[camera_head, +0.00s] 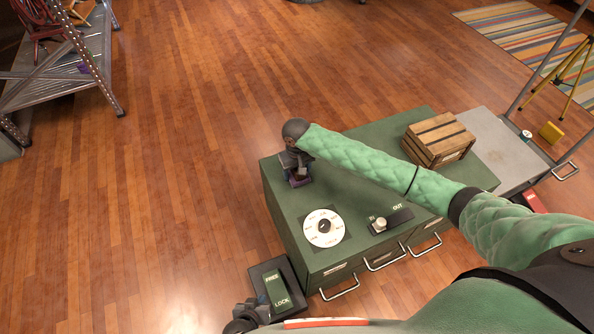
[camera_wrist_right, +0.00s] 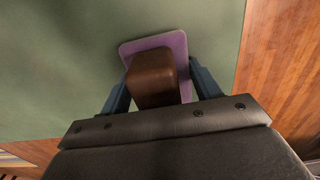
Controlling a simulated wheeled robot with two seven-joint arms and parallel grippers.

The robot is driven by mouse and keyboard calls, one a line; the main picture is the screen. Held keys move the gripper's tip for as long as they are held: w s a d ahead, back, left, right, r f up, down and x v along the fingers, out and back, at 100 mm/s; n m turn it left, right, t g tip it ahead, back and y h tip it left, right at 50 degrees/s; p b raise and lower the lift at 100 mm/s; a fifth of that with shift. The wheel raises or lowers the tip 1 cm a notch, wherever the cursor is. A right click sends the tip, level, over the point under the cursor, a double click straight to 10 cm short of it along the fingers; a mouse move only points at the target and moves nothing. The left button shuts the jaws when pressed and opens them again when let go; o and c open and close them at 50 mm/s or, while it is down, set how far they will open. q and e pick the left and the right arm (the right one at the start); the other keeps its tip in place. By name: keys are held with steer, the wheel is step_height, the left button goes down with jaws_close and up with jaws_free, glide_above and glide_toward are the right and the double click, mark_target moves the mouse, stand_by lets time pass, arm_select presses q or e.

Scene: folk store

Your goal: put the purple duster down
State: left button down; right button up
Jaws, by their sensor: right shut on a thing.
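The purple duster has a flat purple base (camera_wrist_right: 126,50) and a brown block handle (camera_wrist_right: 155,78). My right gripper (camera_wrist_right: 163,90) has its two blue-grey fingers on either side of the handle and is shut on it. In the head view a sliver of the purple duster (camera_head: 299,182) shows under my right gripper (camera_head: 297,172), at the far left corner of the green cabinet top (camera_head: 350,190). The base is on or just above this top; I cannot tell if it touches. My left gripper (camera_head: 243,319) is dark and partly cut off at the bottom; its fingers are unclear.
The cabinet top carries a wooden crate (camera_head: 438,140), a white dial (camera_head: 324,228) and an IN/OUT knob panel (camera_head: 389,220). A FREE/LOCK switch (camera_head: 278,288) is beside the cabinet. A metal shelf (camera_head: 70,60) stands far left. Open floor lies left of the cabinet.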

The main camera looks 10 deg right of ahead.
steer(key=o, duration=1)
steer(key=shift+f, duration=0.1)
steer(key=shift+o, duration=0.2)
steer(key=shift+r, duration=0.25)
step_height(320, 180, up, 11)
steer(key=shift+r+p, duration=0.15)
steer(key=shift+p, duration=0.6)
steer(key=shift+r, duration=0.25)
